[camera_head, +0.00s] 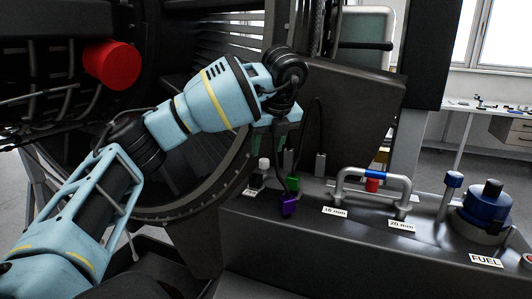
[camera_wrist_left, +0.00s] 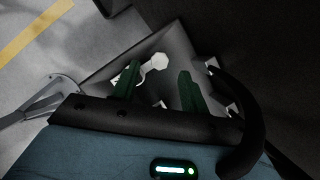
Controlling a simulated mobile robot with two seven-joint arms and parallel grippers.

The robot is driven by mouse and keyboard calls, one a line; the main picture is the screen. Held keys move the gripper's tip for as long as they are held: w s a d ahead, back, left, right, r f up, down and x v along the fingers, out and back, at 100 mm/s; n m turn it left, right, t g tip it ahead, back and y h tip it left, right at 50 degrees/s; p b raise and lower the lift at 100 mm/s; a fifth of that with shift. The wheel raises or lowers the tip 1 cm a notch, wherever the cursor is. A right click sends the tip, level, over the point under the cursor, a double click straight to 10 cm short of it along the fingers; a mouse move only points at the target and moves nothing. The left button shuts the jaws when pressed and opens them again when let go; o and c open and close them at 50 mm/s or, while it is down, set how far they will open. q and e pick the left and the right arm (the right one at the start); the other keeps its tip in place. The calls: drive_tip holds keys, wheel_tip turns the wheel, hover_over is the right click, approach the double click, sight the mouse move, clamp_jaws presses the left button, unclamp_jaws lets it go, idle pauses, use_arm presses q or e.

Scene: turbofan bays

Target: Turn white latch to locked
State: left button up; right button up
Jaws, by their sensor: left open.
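A small white latch (camera_head: 264,163) stands on a dark base at the left end of the dark bench in the head view. It also shows as a white, elongated piece (camera_wrist_left: 153,66) in the left wrist view. My left gripper (camera_head: 284,128) hangs above and slightly right of the latch in the head view. In the wrist view its two dark green fingers (camera_wrist_left: 160,70) are apart, and the white piece lies beyond them, partly behind the left finger. I cannot tell whether they touch it. My right gripper is not in view.
Green (camera_head: 292,184) and purple (camera_head: 288,205) pieces stand close right of the latch. Farther right are a grey pipe handle (camera_head: 345,180), a blue knob (camera_head: 453,179) and a blue fuel cap (camera_head: 487,207). The large round engine casing (camera_head: 190,212) is close on the left.

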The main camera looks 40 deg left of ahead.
use_arm(q)
drive_tip(key=v, duration=0.3)
drive_tip(key=shift+s+d+r, duration=0.1)
drive_tip(key=shift+d+r, duration=0.05)
drive_tip(key=shift+r, duration=0.2)
drive_tip(key=shift+f, duration=0.1)
idle(0.4)
